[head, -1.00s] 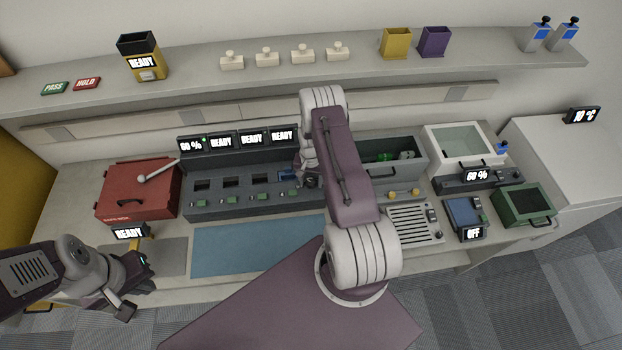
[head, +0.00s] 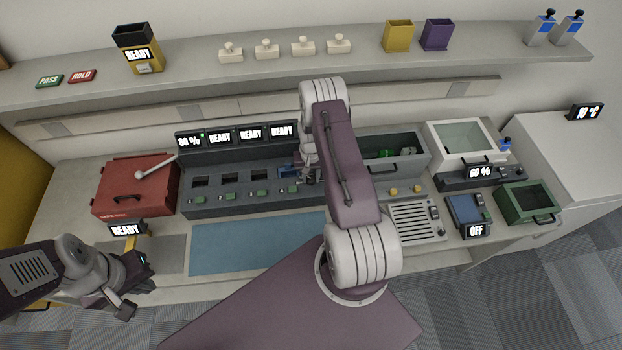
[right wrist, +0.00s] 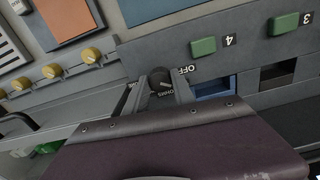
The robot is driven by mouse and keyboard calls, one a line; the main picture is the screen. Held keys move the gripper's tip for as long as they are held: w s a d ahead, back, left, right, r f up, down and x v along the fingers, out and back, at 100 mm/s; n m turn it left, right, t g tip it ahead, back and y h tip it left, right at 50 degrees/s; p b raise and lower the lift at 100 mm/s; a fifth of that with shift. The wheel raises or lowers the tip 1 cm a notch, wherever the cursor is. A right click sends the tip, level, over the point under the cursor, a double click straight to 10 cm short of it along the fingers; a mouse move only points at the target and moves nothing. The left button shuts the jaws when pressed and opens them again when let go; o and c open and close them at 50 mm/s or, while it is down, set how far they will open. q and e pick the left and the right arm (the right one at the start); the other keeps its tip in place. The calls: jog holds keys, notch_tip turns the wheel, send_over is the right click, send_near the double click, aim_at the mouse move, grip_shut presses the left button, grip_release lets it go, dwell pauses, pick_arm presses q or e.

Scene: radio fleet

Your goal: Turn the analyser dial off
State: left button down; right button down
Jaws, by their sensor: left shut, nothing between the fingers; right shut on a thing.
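The analyser dial (right wrist: 161,80) is a small dark round knob on the grey panel beside the number 4 slot. It shows in the right wrist view, with the word OFF printed beside it and another label partly covered. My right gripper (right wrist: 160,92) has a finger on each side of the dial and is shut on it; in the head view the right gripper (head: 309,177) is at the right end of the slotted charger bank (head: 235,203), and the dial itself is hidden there. My left gripper (head: 135,286) is shut and empty, low at the left.
A blue radio (head: 288,171) sits in the slot just left of my right gripper. An open grey bin (head: 415,143) lies to its right, with yellow knobs (right wrist: 92,55) nearby. A red box (head: 125,200) stands at the left. The blue mat (head: 250,247) is clear.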

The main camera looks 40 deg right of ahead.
jog(key=n+b, duration=0.2)
jog(key=n, duration=0.1)
jog(key=shift+f, duration=0.1)
jog(key=shift+n+b, duration=0.65)
jog(key=shift+n, duration=0.85)
jog(key=c, duration=1.1)
grip_release()
jog(key=shift+o, duration=0.2)
jog(key=shift+r, duration=0.25)
